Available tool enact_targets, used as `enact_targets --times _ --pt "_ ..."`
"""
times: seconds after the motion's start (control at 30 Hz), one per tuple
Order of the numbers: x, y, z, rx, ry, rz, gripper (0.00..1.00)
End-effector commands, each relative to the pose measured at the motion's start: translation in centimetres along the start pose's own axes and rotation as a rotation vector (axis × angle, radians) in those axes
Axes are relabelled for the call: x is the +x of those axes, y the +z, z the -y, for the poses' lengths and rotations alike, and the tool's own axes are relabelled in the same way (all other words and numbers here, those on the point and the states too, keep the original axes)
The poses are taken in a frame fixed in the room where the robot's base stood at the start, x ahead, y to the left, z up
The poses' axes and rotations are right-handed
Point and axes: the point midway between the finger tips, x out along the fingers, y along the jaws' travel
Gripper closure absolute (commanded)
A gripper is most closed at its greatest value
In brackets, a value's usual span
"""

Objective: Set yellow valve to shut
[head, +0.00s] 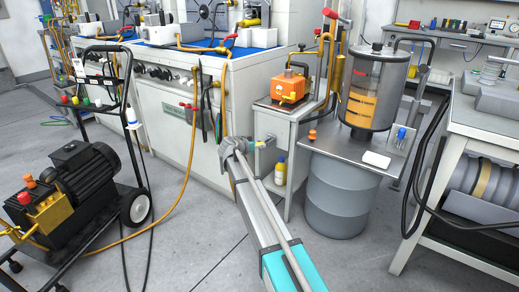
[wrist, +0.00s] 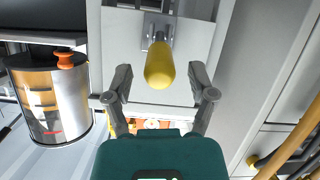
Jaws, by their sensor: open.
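The yellow valve handle (wrist: 160,65) is in the middle of the wrist view, on a grey metal mount (wrist: 158,25) fixed to a pale panel. Its rounded end points toward the bottom of that picture. My gripper (wrist: 160,80) is open, with one finger on each side of the handle and visible gaps on both sides. I cannot tell how deep the handle sits between the fingers. In the head view my gripper (head: 237,146) is beside the small white cabinet, and my arm hides part of that area.
An orange device (head: 287,87) stands on the cabinet (head: 301,128). To the right are a grey drum (head: 342,197), a clear tank (head: 377,88) and an orange knob (head: 312,135). The white washer bench (head: 188,139) is left of my gripper, with a hanging hose (head: 192,150).

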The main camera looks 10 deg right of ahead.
Motion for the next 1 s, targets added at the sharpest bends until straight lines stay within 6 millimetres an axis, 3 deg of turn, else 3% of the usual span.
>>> enact_targets --times 0.2,0.6,0.9,1.0 --pt "1.7 0.1 0.1 0.0 0.0 0.0 0.28" --pt "1.9 0.0 0.0 0.0 0.0 0.0 0.3" --pt "1.9 0.0 0.0 0.0 0.0 0.0 0.86" --pt "1.9 0.0 0.0 0.0 0.0 0.0 1.0"
